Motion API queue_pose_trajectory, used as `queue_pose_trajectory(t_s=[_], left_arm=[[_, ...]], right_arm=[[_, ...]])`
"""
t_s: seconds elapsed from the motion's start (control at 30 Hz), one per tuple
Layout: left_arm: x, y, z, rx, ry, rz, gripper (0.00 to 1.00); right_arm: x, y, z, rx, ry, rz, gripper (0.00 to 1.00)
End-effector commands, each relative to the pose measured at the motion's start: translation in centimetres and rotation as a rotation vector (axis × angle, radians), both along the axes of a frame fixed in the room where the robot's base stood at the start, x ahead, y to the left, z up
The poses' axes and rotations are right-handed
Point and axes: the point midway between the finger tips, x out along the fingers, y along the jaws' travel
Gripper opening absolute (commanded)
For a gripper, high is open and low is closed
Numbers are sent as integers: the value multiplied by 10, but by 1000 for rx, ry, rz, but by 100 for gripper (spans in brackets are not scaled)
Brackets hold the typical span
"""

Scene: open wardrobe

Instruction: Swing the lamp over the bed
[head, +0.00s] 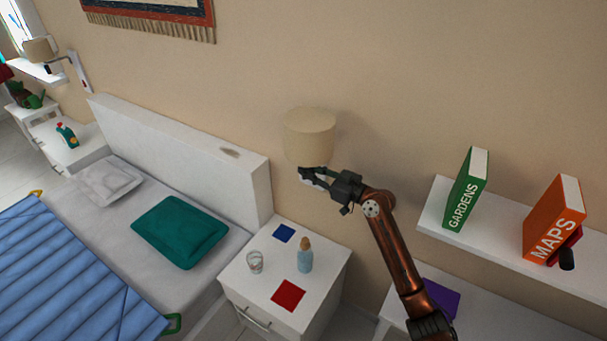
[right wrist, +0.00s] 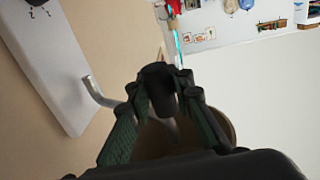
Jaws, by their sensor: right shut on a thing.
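The wall lamp has a beige shade (head: 308,132) and stands out from the wall above the right nightstand, to the right of the bed. My right gripper (head: 312,177) is just below the shade. In the right wrist view my right gripper (right wrist: 160,105) is shut on a dark cylindrical part (right wrist: 157,78) of the lamp. A bent silver lamp arm (right wrist: 98,92) shows beside it. The bed, with a white headboard (head: 180,138), lies to the left. My left gripper is not in view.
The right nightstand (head: 262,288) holds a glass (head: 255,262), a blue bottle (head: 305,256) and blue and red squares. A shelf (head: 490,240) with green (head: 466,190) and orange (head: 553,222) books is at the right. Another lamp (head: 40,50) is at far left.

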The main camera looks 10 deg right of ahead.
Motion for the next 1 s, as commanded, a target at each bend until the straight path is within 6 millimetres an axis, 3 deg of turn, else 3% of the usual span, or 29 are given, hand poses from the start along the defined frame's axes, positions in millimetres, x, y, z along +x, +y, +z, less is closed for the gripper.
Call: queue_pose_trajectory(t_s=[0.33, 0.87, 0.9, 1.0], left_arm=[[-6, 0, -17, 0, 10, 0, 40], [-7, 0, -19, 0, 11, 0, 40], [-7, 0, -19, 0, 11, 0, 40], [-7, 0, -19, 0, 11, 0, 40]], right_arm=[[-5, -21, -4, -3, 6, 3, 0], [-6, -23, -5, -3, 10, 6, 0], [-6, -23, -5, -3, 10, 6, 20], [-6, -23, -4, -2, 8, 5, 27]])
